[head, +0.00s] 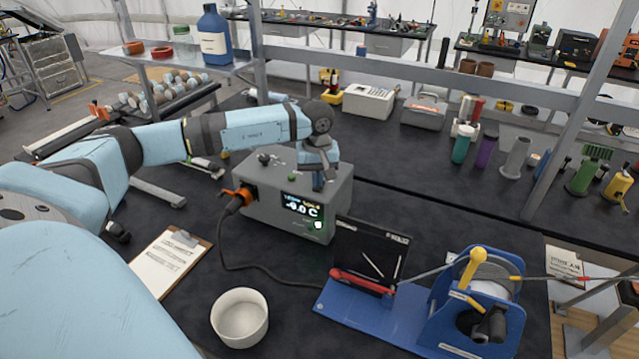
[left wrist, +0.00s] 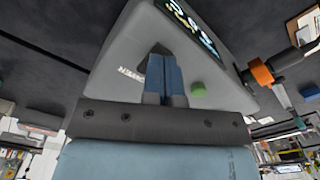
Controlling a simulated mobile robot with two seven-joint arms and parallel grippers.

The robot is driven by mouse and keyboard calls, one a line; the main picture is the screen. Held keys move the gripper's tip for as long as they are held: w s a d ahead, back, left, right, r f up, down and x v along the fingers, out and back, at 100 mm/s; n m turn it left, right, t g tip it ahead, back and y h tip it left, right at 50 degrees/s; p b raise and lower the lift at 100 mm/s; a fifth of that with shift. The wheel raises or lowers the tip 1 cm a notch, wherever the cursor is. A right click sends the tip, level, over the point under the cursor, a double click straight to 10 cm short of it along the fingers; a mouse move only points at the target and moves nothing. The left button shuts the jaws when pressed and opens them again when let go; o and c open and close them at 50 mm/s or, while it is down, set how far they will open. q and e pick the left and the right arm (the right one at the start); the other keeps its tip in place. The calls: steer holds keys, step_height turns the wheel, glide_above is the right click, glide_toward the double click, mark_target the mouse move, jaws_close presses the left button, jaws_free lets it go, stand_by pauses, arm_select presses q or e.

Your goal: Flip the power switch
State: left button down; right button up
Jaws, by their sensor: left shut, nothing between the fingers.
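A grey control box (head: 262,205) with a lit display (head: 303,207) stands on the dark bench. My left gripper (head: 318,184) is over the right part of its top, fingers pointing down. In the left wrist view, the shut blue fingers (left wrist: 164,78) are close to the grey box top (left wrist: 135,50), with nothing seen between them. A green button (left wrist: 198,89) is beside the fingers, and a small printed label lies on their other side. I cannot pick out the power switch; the gripper may hide it. Contact with the box cannot be told. My right gripper is not in view.
An orange plug (head: 240,197) with a dark cable enters the box's left side. A clipboard (head: 170,262), a white bowl (head: 240,318) and a blue winch stand (head: 470,310) are nearby. A metal rail (head: 420,75) crosses behind; the bench between is partly clear.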

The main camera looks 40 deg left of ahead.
arm_select(q)
steer(key=shift+r+p, duration=1.2)
steer(key=shift+r, duration=1.85)
